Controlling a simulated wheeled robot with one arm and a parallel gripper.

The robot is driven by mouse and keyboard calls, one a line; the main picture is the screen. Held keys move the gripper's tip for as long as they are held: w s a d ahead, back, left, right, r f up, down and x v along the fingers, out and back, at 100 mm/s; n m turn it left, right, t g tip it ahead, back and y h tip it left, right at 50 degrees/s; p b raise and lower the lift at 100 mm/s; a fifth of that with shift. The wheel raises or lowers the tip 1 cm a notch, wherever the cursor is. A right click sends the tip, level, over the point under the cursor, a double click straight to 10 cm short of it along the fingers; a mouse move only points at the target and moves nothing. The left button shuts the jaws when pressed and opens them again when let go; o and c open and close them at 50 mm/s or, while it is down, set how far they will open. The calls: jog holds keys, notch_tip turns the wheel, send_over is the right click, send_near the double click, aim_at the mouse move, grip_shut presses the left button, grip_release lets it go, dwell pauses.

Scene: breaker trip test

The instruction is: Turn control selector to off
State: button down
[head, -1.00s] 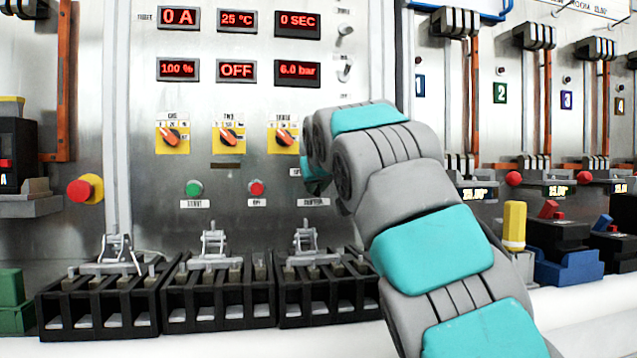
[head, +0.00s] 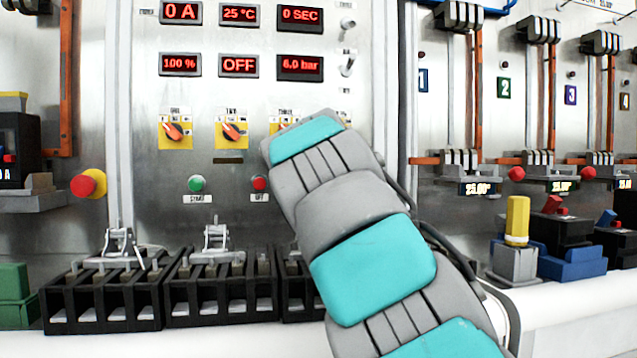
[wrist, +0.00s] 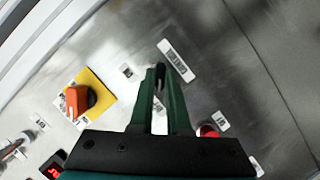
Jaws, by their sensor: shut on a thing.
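The control selector (wrist: 160,80) shows in the wrist view as a small dark knob on the metal panel, partly covered by the fingers. A white label strip (wrist: 177,60) lies just beyond it; its text is too small to read surely. My gripper (wrist: 161,71) has its two dark green fingers at the panel, one on each side of the knob, shut on it. How far the knob is turned cannot be told. In the head view my arm hides the gripper and the selector.
An orange knob on a yellow plate (wrist: 97,90) and a red button (wrist: 208,130) sit close to my gripper. The head view shows a green button (head: 197,183), an emergency stop (head: 86,185), an OFF display (head: 238,65) and black terminal blocks (head: 105,290) below.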

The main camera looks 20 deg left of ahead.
dwell(0.4)
jog(key=c, duration=0.9)
grip_release()
jog(key=shift+s, duration=0.15)
jog(key=b+v, duration=0.1)
jog(key=v, duration=0.6)
jog(key=shift+s+d+b, duration=0.1)
jog(key=shift+s+b, duration=0.2)
jog(key=shift+b, duration=0.05)
